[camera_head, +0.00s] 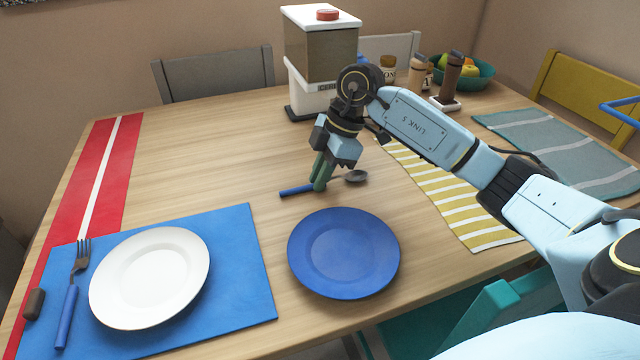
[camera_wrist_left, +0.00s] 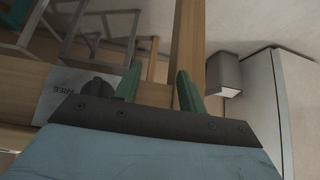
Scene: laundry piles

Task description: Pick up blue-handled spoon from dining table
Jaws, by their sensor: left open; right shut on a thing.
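The blue-handled spoon (camera_head: 297,190) lies on the dining table (camera_head: 215,140), behind the blue plate, with its grey bowl to the right. My right gripper (camera_head: 320,186) points down at the spoon, its green fingers shut on the handle near the neck. The fingers hide a short part of the spoon. I cannot tell whether the spoon is clear of the table top. My left gripper (camera_wrist_left: 157,88) shows only in the left wrist view, with its two green fingers apart and nothing between them.
A blue plate (camera_head: 343,252) stands in front of the spoon. A white plate (camera_head: 150,277) and a blue-handled fork (camera_head: 68,310) lie at the left on a blue placemat (camera_head: 243,255). A dispenser (camera_head: 318,60) stands behind my right gripper. A yellow striped placemat (camera_head: 455,210) lies right.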

